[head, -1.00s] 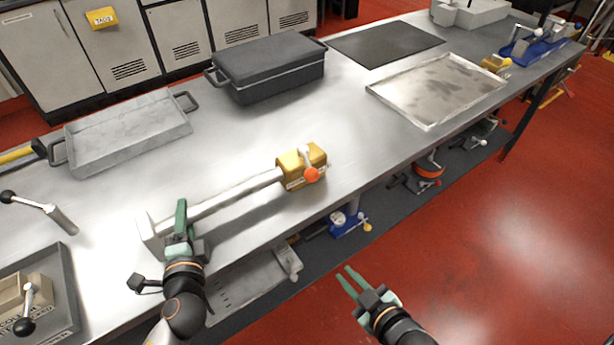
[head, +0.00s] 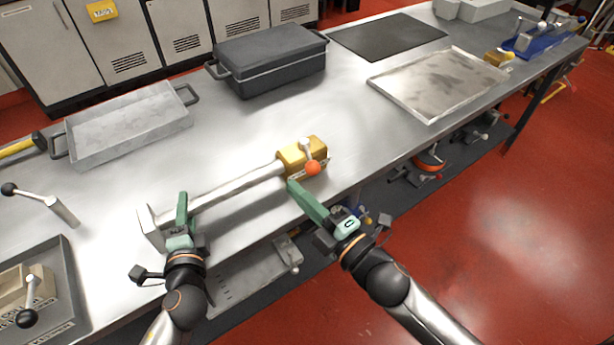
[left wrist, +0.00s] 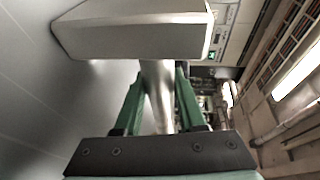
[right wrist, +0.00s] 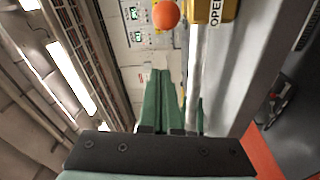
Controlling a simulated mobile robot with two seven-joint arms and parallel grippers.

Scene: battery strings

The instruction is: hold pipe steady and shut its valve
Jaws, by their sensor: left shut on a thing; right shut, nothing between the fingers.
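The pipe (head: 237,189) lies along the front of the steel table, with a pale end block (head: 151,228) at its left and a yellow valve body (head: 292,157) at its right. The valve's lever ends in an orange ball (head: 313,168), which hangs over the near side of the valve body. My left gripper (head: 181,212) is shut on the pipe near the end block; the left wrist view shows the pipe between its fingers (left wrist: 158,100). My right gripper (head: 292,184) is shut and empty, its tips just below the valve body. The right wrist view shows the orange ball (right wrist: 166,14) beyond its closed fingers.
A grey tray (head: 125,130) and a dark lidded box (head: 268,65) stand behind the pipe. A black mat (head: 388,36) and a shallow metal tray (head: 440,85) lie to the right. A lower shelf holds several tools. Table around the pipe is clear.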

